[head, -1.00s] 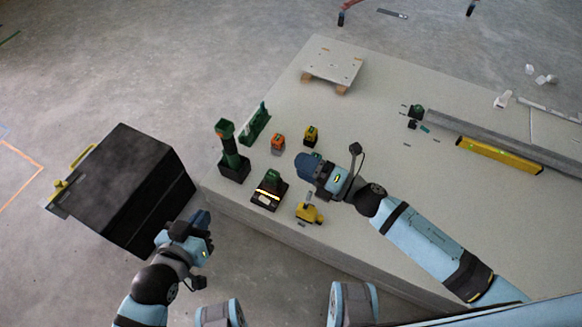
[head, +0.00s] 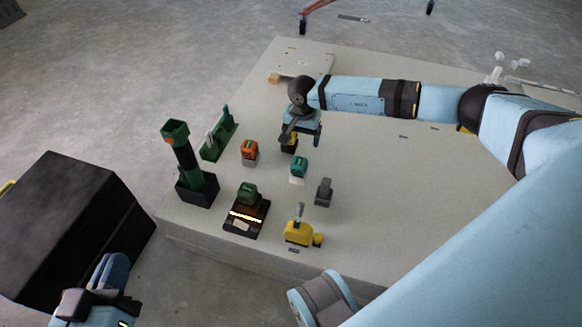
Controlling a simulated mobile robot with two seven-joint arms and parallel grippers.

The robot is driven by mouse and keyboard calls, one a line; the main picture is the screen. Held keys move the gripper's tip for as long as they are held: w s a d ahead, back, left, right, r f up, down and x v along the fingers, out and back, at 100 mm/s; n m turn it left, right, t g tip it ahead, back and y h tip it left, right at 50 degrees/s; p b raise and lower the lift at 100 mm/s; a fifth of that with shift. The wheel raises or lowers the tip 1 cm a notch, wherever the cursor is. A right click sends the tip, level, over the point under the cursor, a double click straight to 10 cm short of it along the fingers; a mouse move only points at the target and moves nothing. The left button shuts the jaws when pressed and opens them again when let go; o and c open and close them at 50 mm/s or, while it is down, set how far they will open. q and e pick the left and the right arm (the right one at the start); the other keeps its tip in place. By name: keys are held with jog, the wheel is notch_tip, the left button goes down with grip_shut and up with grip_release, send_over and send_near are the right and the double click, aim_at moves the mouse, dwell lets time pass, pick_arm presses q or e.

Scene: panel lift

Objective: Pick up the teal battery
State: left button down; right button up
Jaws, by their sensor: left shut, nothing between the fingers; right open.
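The teal battery (head: 299,166) stands upright on the pale work surface, near its middle left, on a small white patch. My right gripper (head: 303,133) is above and behind it in the picture, apart from it, with its fingers partly hidden by its own wrist. It is open and empty. It partly covers a yellow-and-black battery (head: 289,145). My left gripper (head: 113,272) is shut and empty at the lower left, beside the black box and off the work surface.
Around the teal battery stand an orange battery (head: 250,150), a grey block (head: 324,192), a yellow tool (head: 298,234) and a black charger (head: 244,219) holding a green battery (head: 247,193). A green tool (head: 184,155) and a green rack (head: 219,137) stand left. A black box (head: 70,230) is lower left.

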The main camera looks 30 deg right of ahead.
aim_at(299, 161)
notch_tip(299, 161, down, 8)
jog(key=b, duration=0.3)
jog(key=shift+s+a+f, duration=0.1)
jog(key=shift+a, duration=0.05)
jog(key=f+b, duration=0.2)
jog(key=f, duration=0.2)
jog(key=shift+s+a+f+b, duration=0.1)
jog(key=shift+s+a+b, duration=0.15)
jog(key=shift+a+b, duration=0.15)
jog(key=shift+f, duration=0.35)
jog(key=c, duration=0.4)
pick_arm(q)
jog(key=w+m, duration=0.1)
jog(key=w+a+m+t, duration=0.1)
jog(key=m+t+h, duration=0.1)
jog(key=m, duration=0.1)
jog(key=shift+w+a+r, duration=0.3)
jog(key=shift+w+a, duration=0.1)
pick_arm(e)
jog(key=c, duration=0.7)
